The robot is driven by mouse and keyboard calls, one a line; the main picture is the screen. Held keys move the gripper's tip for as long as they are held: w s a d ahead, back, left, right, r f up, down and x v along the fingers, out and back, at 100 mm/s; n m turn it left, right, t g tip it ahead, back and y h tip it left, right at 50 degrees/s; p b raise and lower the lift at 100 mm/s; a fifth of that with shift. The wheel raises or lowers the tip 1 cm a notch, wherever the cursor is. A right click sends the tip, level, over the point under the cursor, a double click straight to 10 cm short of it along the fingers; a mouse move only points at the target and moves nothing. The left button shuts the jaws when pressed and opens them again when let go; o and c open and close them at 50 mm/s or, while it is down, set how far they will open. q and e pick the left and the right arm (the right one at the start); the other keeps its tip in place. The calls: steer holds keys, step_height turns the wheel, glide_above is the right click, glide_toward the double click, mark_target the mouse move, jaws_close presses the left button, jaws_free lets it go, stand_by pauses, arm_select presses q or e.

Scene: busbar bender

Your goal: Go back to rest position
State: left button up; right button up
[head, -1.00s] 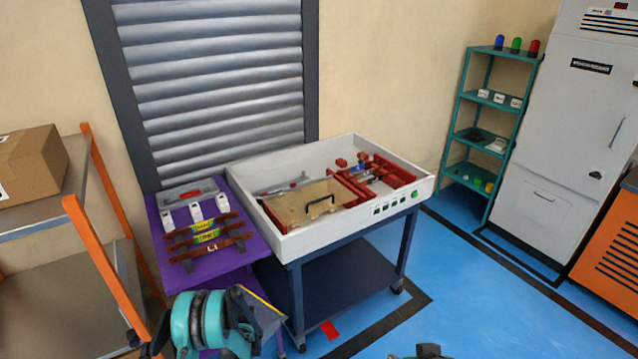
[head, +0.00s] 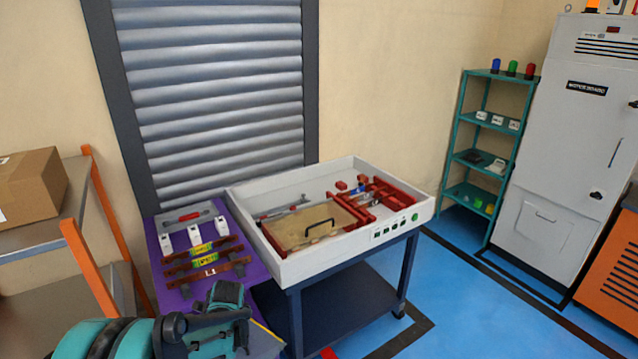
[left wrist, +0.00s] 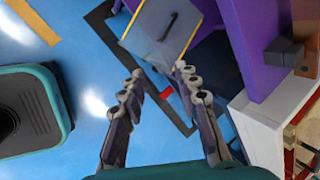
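My left arm comes in at the lower left of the head view, where its gripper's fingers cannot be made out. In the left wrist view my left gripper (left wrist: 159,72) has its two fingers spread apart, with nothing between them. It points down over the blue floor. My right gripper is in neither current view. The white busbar bender (head: 292,270) stands on a dark blue wheeled cart in the head view, with red bars and a tan board with a black handle (head: 318,228) in it.
The purple table (head: 158,262), with white blocks and brown bars, stands left of the bender. A panel marked 1 (left wrist: 168,24) lies near my left fingers. An orange-framed shelf (head: 88,275) with a cardboard box (head: 30,187) is at left. Blue floor (head: 480,310) is clear at right.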

arm_select(q)
steer(key=s+d+r+n+t+h, duration=0.1)
steer(key=s+d+r+n, duration=0.3)
steer(key=s+r+n, duration=0.65)
steer(key=s+d+r+n+t, duration=0.1)
steer(key=s+r+n, duration=0.1)
steer(key=s, duration=0.5)
steer(key=s+d+r+n+h, duration=0.1)
steer(key=s+d+n, duration=0.1)
steer(key=s, duration=0.6)
steer(key=shift+r+n+t, duration=0.35)
steer(key=shift+n+t, duration=0.05)
steer(key=shift+n, duration=0.15)
